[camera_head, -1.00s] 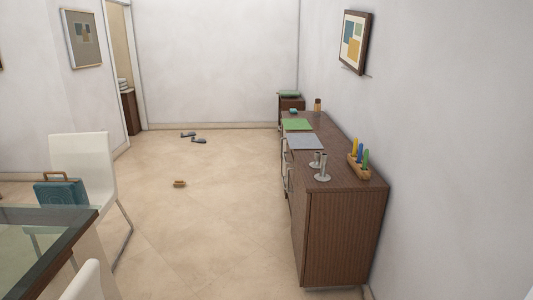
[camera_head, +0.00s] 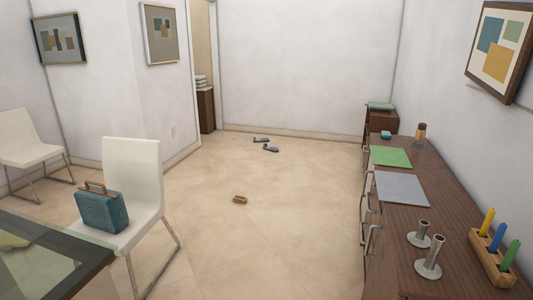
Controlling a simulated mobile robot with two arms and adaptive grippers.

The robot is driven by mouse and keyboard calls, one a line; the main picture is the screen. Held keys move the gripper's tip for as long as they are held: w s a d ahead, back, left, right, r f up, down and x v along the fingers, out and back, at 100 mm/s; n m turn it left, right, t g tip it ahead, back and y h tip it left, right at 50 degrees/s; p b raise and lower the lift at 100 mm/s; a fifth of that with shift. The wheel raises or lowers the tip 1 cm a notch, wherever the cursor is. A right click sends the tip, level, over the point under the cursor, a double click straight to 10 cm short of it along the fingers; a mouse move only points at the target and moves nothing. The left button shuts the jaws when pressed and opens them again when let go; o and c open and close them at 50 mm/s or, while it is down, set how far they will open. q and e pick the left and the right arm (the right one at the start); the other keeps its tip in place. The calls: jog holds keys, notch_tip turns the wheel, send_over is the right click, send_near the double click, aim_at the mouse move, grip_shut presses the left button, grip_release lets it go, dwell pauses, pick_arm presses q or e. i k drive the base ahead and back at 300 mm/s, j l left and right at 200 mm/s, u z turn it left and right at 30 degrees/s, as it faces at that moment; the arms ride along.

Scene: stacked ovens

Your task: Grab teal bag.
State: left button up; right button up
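The teal bag (camera_head: 101,211) has tan handles and a boxy shape. It stands upright on the seat of a white chair (camera_head: 133,180) at the left of the head view. The front left of the seat is partly hidden behind the table corner. Neither of my grippers shows in the view.
A glass-topped table with a dark frame (camera_head: 92,265) fills the lower left, close to the chair. A long wooden cabinet (camera_head: 415,165) runs along the right wall.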

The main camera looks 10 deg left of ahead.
aim_at(102, 208)
jog(key=i+u, duration=1)
jog(key=u, duration=0.15)
jog(key=i+l+u, duration=0.35)
jog(key=k+j, duration=0.05)
